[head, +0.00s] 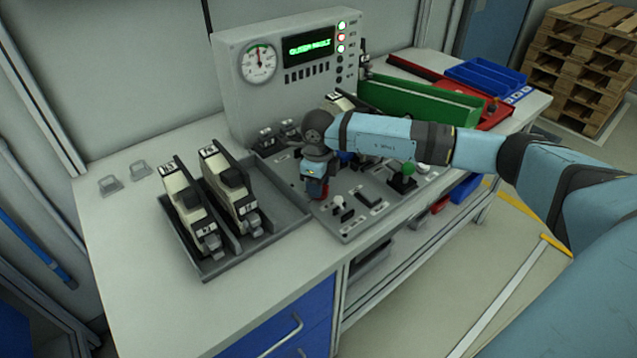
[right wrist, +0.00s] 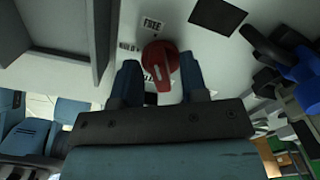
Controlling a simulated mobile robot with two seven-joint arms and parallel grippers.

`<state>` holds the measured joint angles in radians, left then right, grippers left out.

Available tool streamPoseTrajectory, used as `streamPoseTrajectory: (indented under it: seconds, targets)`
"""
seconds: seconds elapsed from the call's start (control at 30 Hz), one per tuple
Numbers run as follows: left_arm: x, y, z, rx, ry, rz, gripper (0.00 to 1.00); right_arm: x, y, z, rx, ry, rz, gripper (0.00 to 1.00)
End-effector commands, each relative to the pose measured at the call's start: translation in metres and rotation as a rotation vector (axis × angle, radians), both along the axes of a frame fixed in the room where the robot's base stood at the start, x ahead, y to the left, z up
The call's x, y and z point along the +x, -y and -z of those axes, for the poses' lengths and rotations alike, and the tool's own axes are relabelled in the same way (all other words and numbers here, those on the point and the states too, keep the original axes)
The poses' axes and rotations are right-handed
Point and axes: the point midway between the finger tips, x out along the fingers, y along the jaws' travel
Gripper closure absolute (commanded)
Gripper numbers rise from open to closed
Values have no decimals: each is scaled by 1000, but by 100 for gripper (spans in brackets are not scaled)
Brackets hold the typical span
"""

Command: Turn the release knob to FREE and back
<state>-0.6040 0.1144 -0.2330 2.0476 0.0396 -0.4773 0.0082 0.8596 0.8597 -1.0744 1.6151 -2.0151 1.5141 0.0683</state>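The red release knob (right wrist: 160,62) shows in the right wrist view on a light panel, beside labels reading FREE (right wrist: 152,24) and HOLD (right wrist: 128,46). Its narrow end points toward the bottom of that view. My right gripper (right wrist: 160,72) is open, with one blue finger on each side of the knob; I cannot tell whether the fingers touch it. In the head view my right gripper (head: 317,188) points down over the control panel (head: 352,218), and the knob is mostly hidden by the fingers. My left gripper is not in view.
A grey tray (head: 215,270) with two upright modules stands left of the panel. A gauge console (head: 290,85) rises behind. Small switches and a green button (head: 409,168) surround the gripper. A green bin (head: 420,108) and blue tray (head: 485,77) lie at the right. The bench's left front is clear.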

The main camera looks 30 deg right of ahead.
Motion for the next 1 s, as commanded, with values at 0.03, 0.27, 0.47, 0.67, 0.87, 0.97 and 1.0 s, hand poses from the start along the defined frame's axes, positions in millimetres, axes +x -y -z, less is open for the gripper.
streamPoseTrajectory:
  seconds: [0.03,0.27,0.47,0.67,0.87,0.97,1.0]
  targets:
    - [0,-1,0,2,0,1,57,0,0,0,0,0,0,57]
    - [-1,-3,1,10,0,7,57,0,0,0,-1,-1,-1,57]
    - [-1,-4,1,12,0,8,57,0,0,-19,0,2,-2,57]
    - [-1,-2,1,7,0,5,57,1,0,-64,0,4,-2,57]
    - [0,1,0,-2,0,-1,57,0,0,-107,-1,3,-2,57]
    - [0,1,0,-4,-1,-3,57,0,0,-122,0,1,-2,57]
    - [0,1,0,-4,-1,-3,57,0,0,-126,0,1,-1,57]
